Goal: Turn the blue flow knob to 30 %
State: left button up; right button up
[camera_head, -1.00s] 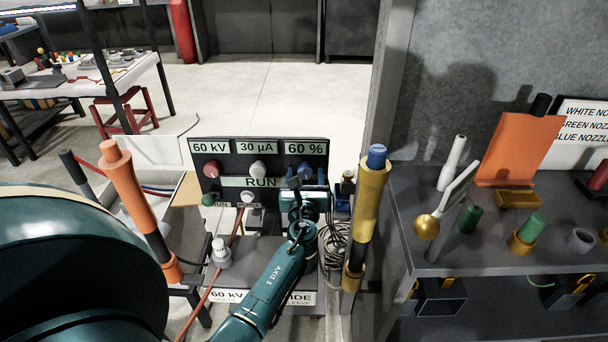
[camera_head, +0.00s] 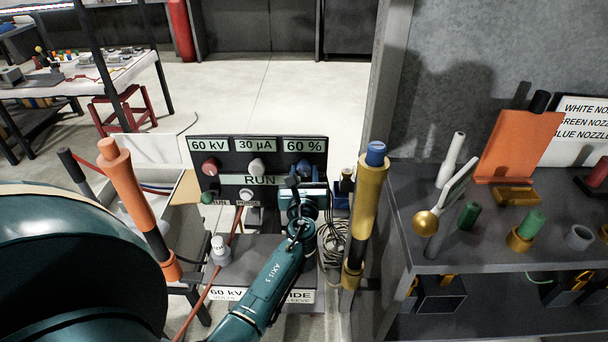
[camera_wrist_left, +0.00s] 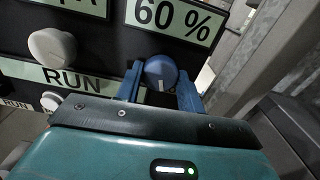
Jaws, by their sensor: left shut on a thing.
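The blue flow knob (camera_wrist_left: 161,73) sits on the dark control panel below a display (camera_wrist_left: 173,20) that reads 60 %. In the head view the blue knob (camera_head: 304,167) is partly hidden by my left gripper (camera_head: 304,178). In the left wrist view the blue fingers of my left gripper (camera_wrist_left: 159,85) are on both sides of the knob and shut on it. A white mark shows on the knob's face. My right gripper is not in view.
On the panel (camera_head: 228,153) a red knob (camera_head: 211,167) and a white knob (camera_head: 257,166) sit left of the blue one, with displays reading 60 kV and 30 µA. A gold and black rod (camera_head: 367,210) stands close right. A dark shelf (camera_head: 430,262) is farther right.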

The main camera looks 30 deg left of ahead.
pick_arm(q)
jog(key=n+b, duration=0.1)
jog(key=n, duration=0.2)
jog(key=shift+f+b, duration=0.1)
jog(key=shift+b, duration=0.3)
jog(key=shift+n+b, duration=0.5)
jog(key=shift+n, duration=0.6)
jog(key=n+b, duration=0.2)
jog(key=n, duration=0.1)
jog(key=shift+n, duration=0.3)
jog(key=shift+n+b, duration=0.5)
jog(key=shift+n, duration=0.5)
jog(key=shift+d+n+b, duration=0.1)
jog(key=shift+n+b, duration=0.5)
jog(key=shift+n, duration=0.5)
jog(key=shift+n+b, duration=0.45)
jog(key=shift+n, duration=0.55)
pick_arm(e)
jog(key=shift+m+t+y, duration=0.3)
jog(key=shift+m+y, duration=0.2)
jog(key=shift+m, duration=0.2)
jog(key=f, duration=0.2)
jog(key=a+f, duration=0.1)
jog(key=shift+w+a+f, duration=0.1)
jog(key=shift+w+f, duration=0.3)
pick_arm(q)
jog(key=shift+r+n, duration=0.2)
jog(key=shift+n, duration=0.2)
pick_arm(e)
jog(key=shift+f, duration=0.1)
